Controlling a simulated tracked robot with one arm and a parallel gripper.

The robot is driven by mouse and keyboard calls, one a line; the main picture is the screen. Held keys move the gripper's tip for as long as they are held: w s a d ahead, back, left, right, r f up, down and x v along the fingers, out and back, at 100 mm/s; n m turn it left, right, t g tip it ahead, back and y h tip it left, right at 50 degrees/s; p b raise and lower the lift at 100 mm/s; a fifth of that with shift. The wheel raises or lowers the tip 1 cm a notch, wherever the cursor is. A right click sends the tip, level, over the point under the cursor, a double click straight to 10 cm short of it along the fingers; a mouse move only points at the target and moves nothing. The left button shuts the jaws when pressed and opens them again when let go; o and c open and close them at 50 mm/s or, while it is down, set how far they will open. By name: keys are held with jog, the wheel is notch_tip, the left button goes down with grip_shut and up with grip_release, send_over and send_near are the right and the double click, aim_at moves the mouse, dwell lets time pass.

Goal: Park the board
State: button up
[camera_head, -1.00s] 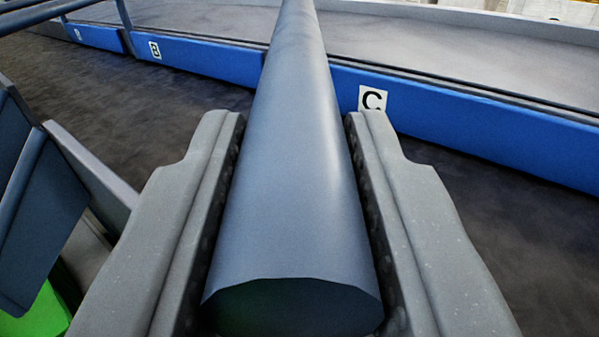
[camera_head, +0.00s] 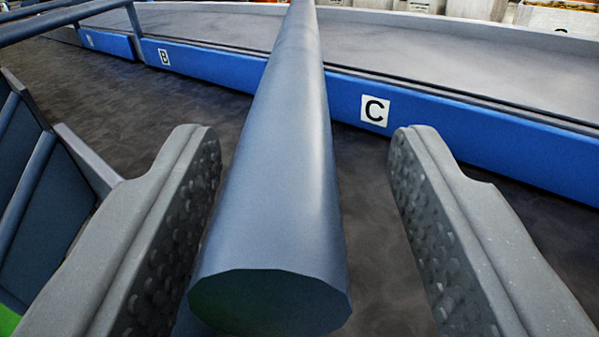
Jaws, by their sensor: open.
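A long, round blue-grey bar (camera_head: 275,180) runs from near the camera away toward the blue-sided belt. Its flat cut end faces me, low in the picture. My gripper (camera_head: 305,140) is open, with one textured finger on each side of the bar. A clear gap shows between the bar and the right finger; the left finger is closer to it. No flat board is clearly seen, and I cannot tell whether the bar belongs to one.
A grey belt (camera_head: 420,75) with a blue side (camera_head: 460,135) crosses behind, with labels B (camera_head: 164,57) and C (camera_head: 375,110). Dark blue panels (camera_head: 40,190) stand at the left. A rail (camera_head: 60,20) is at upper left. Crates (camera_head: 560,18) stand at the back right.

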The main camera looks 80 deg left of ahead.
jog(key=b+v, duration=0.1)
jog(key=v, duration=1.2)
